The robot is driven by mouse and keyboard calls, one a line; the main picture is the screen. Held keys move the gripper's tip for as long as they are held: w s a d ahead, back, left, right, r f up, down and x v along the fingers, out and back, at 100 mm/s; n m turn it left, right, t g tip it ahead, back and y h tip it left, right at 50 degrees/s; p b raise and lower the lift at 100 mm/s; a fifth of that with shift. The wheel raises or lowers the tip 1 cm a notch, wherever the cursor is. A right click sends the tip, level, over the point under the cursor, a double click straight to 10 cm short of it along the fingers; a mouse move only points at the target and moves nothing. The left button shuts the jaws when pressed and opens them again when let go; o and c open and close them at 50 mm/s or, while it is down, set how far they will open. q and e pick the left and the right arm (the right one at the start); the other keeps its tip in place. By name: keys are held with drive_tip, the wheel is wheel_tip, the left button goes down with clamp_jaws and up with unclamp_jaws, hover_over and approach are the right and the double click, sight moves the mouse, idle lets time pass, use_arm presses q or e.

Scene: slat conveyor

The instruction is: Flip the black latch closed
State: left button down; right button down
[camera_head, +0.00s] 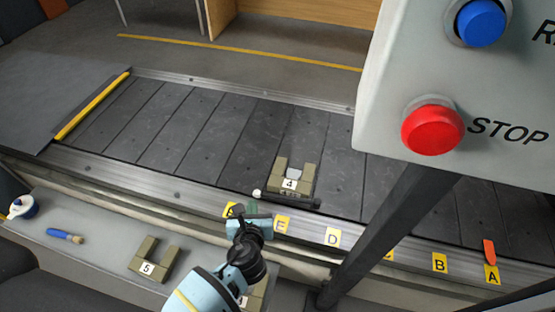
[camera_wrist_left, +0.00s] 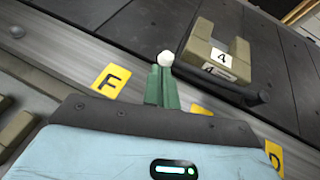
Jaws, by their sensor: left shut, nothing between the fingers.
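The black latch (camera_head: 290,200) is a dark bar lying along the near edge of the slats, in front of the olive block marked 4 (camera_head: 308,178). A white knob (camera_head: 257,193) is at its left end. The bar also shows in the left wrist view (camera_wrist_left: 225,88), with the white knob (camera_wrist_left: 166,58) near my fingertips. My left gripper (camera_head: 249,210) is shut and empty, just on the near side of the knob. Its green fingers (camera_wrist_left: 163,85) point at the knob; whether they touch it I cannot tell. My right gripper is out of view.
A control box (camera_head: 385,115) with a blue button (camera_head: 481,23) and a red STOP button (camera_head: 433,127) stands at right on a dark post (camera_head: 385,240). Yellow letter tags line the rail (camera_head: 175,193). A block marked 5 (camera_head: 150,262) and a brush (camera_head: 65,236) lie on the near ledge.

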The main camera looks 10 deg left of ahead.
use_arm(q)
drive_tip(key=shift+w+a+r+m+h+p, duration=0.15)
drive_tip(key=shift+w+m+h+p, duration=0.5)
drive_tip(key=shift+w+p, duration=0.25)
drive_tip(key=shift+w+a, duration=0.1)
drive_tip(key=shift+w, duration=0.2)
drive_tip(key=shift+w+h, duration=0.15)
drive_tip(key=shift+h, duration=0.1)
